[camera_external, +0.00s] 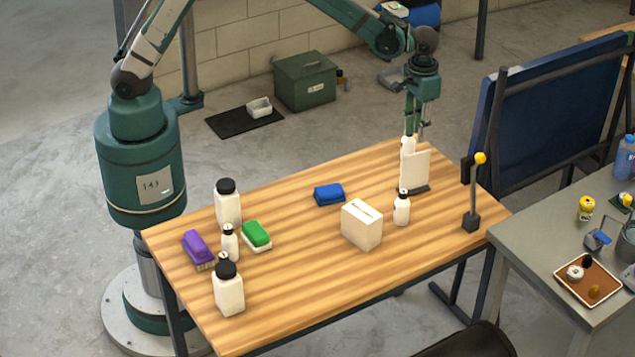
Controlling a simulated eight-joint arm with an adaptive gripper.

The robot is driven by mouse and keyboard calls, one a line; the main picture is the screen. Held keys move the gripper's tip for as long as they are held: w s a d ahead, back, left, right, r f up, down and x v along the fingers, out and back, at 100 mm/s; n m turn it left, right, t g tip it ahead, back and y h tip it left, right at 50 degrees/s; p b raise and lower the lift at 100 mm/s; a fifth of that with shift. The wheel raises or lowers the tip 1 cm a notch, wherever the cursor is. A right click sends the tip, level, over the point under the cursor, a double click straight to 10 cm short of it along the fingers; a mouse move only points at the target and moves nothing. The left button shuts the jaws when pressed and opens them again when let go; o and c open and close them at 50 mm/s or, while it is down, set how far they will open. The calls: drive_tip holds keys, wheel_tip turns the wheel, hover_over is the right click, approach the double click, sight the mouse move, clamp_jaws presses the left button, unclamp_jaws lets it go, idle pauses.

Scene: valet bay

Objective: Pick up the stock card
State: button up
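A white card (416,170), which looks like the stock card, stands upright in a dark flat base near the far right corner of the wooden table (300,283). My gripper (418,130) points down just above and behind the card's top edge. Its two fingers look apart, with nothing seen between them. I cannot tell whether a finger touches the card or the bottle.
A white bottle (407,147) stands close behind the card, under my gripper; another bottle (401,208) stands in front. A white slotted box (362,225), a blue block (328,194) and a yellow-topped post (474,195) are nearby. The table's middle front is clear.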

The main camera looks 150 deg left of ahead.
sight(416, 154)
wheel_tip(416, 154, down, 8)
drive_tip(key=shift+r, duration=0.2)
drive_tip(key=shift+f, duration=1.3)
drive_tip(key=shift+f+b, duration=0.75)
drive_tip(key=shift+f, duration=1.85)
clamp_jaws()
